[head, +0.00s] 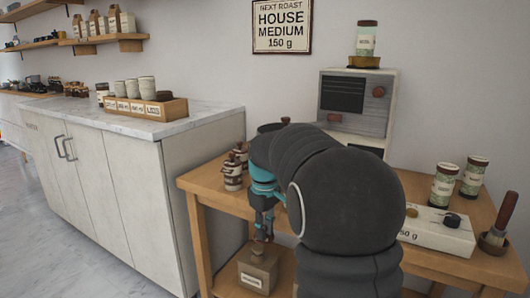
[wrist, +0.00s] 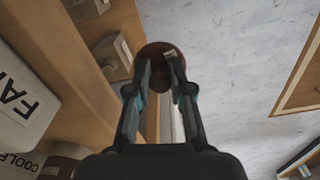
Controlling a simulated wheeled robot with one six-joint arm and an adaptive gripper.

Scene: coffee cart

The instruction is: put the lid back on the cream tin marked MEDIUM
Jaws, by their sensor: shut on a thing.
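My gripper (head: 264,226) hangs off the front left edge of the wooden table, low in the head view. In the wrist view my gripper (wrist: 161,78) is shut on a round dark red-brown lid (wrist: 157,47) with a small pale tag. Several cream tins (head: 132,88) stand in and around a wooden rack on the counter at the left, away from my gripper. Their marks are too small to read, so I cannot tell which is MEDIUM. My arm hides part of the table.
The wooden table (head: 204,181) holds brown-and-white jars (head: 232,172), a machine (head: 352,100) and green-labelled jars (head: 443,186). A tan canister (head: 258,270) sits below, close to my gripper. The marble counter (head: 205,108) has free room right of the wooden rack (head: 140,111).

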